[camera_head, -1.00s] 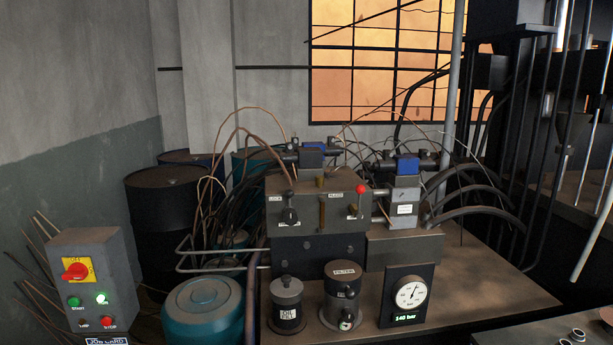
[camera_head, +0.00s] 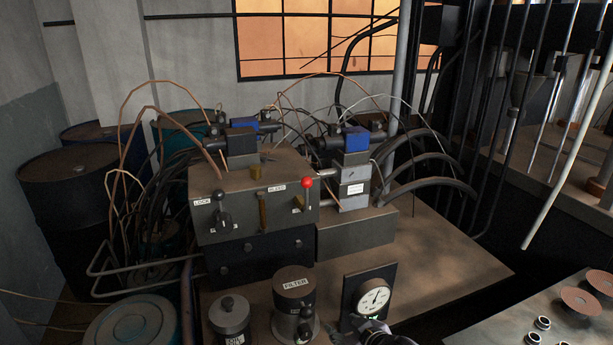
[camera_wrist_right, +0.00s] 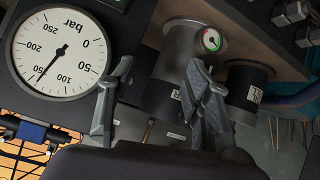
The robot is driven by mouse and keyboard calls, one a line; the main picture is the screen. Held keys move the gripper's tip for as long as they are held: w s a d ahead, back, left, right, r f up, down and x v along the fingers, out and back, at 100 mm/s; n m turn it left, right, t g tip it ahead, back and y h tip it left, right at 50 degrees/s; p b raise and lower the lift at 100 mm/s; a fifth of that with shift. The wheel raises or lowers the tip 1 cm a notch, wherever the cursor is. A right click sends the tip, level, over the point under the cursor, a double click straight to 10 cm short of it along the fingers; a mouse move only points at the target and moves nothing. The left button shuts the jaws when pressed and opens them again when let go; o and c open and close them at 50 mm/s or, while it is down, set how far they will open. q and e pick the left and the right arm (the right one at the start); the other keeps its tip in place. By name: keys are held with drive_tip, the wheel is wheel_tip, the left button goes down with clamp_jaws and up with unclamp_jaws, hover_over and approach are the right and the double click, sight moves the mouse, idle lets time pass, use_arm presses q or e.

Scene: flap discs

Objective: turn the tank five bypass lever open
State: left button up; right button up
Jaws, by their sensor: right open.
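A dark valve block (camera_head: 240,234) stands on the bench. On its front are a black-knobbed lever (camera_head: 222,199) by a LOCK label, a brass piece (camera_head: 262,211) under a label that seems to read BLEED, and a red-knobbed lever (camera_head: 307,183). I cannot read any label naming a tank five bypass. A FILTER canister (camera_head: 293,292) with a small front fitting (camera_head: 306,328) stands before the block. My right gripper (camera_head: 380,330) is at the bottom edge, by the gauge's foot. In the wrist view the right gripper (camera_wrist_right: 158,68) is open and empty, near a canister. My left gripper is not in view.
A pressure gauge (camera_head: 374,299) stands right of the filter and shows large in the wrist view (camera_wrist_right: 62,52). A lidded canister (camera_head: 229,316) stands left of it. Hoses arch behind. The bench's right part (camera_head: 450,262) is clear. Discs (camera_head: 583,302) lie at lower right.

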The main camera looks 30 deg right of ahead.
wheel_tip(320, 180, up, 9)
drive_tip(key=w+t, duration=0.2)
drive_tip(key=n+t+y, duration=0.1)
drive_tip(key=t, duration=0.4)
approach(310, 184)
drive_tip(key=w+p, duration=0.2)
drive_tip(key=w, duration=0.3)
drive_tip(key=w+p, duration=0.2)
drive_tip(key=w, duration=0.4)
drive_tip(key=shift+w+d+f, duration=0.15)
drive_tip(key=shift+w+d, duration=0.05)
drive_tip(key=shift+w, duration=0.05)
drive_tip(key=shift+c, duration=0.3)
clamp_jaws()
